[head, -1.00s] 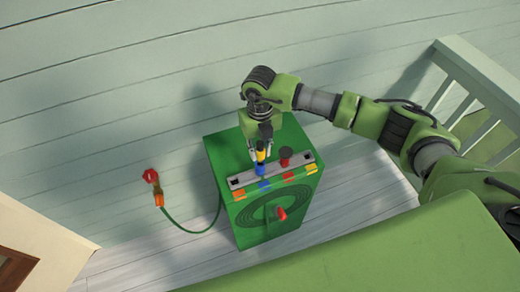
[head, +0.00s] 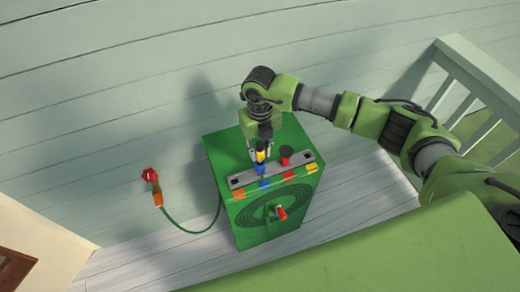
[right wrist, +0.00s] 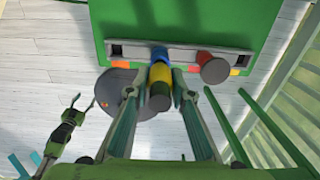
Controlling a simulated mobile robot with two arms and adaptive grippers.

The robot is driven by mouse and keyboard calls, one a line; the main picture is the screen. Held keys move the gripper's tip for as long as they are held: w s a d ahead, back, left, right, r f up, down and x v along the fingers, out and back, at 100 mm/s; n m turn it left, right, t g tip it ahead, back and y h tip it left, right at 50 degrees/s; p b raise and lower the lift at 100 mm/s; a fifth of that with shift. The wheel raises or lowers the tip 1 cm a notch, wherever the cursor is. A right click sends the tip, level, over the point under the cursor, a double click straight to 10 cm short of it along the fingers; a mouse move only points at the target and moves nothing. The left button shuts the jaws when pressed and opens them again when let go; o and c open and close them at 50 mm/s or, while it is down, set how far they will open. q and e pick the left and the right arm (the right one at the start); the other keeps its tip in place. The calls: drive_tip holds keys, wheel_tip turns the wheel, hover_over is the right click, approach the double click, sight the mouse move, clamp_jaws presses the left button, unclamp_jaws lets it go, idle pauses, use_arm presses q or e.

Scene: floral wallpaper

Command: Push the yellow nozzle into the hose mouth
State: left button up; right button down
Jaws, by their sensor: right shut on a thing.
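My right gripper (head: 260,155) points down over the front rack of the green hose box. In the right wrist view (right wrist: 160,88) its fingers are shut on a yellow nozzle (right wrist: 161,74) with a dark end. A blue piece (right wrist: 159,54) sits directly below the yellow part at the rack; I cannot tell whether they are seated together or just touching. A green hose (head: 190,230) runs from the box's left side up to an orange end (head: 158,199) by the wall.
The grey rack (head: 237,181) has orange, blue, red and yellow marks along the box (head: 226,150). A red piece with a dark top (head: 285,158) stands just right of my right gripper. A red handle (head: 281,213) sticks out in front. A red fitting (head: 150,175) is on the wall.

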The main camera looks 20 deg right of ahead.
drive_tip(key=shift+f+b, duration=0.75)
drive_tip(key=shift+f, duration=0.3)
drive_tip(key=c, duration=1.7)
unclamp_jaws()
drive_tip(key=shift+r, duration=0.1)
drive_tip(key=shift+r, duration=0.3)
wheel_tip(320, 180, up, 12)
drive_tip(key=shift+f, duration=0.25)
